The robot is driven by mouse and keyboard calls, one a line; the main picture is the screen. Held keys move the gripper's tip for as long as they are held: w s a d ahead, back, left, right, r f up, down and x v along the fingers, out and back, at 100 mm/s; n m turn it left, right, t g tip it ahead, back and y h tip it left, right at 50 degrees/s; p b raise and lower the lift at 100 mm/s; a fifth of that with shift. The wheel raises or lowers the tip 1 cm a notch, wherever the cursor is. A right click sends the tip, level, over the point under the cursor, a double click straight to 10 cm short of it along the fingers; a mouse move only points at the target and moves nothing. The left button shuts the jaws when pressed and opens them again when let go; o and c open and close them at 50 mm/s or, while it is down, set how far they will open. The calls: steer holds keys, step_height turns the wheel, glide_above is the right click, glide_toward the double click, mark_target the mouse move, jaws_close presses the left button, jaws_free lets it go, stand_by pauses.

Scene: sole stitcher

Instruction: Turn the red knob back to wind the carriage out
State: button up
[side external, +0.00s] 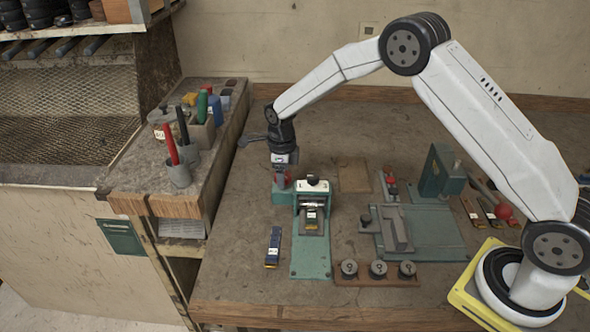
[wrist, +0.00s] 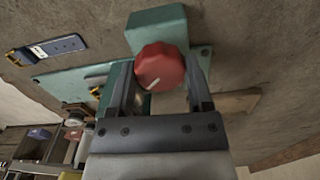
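The red knob (wrist: 160,66), with a white pointer line on its face, sits on a green block (wrist: 157,22). In the side view the knob (side external: 281,178) is mostly hidden below my gripper (side external: 281,170), at the left of the green machine. In the wrist view my gripper (wrist: 160,75) is open, with one finger on each side of the knob. I cannot tell if either finger touches it. The carriage (side external: 311,222) appears as a dark block with a label on the green base plate (side external: 311,264).
A blue strap with a metal end (side external: 273,247) lies left of the base plate. A larger green press (side external: 440,172) stands right. A side shelf with a cup of tools (side external: 178,172) is at left.

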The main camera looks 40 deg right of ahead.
steer(key=shift+c, duration=0.6)
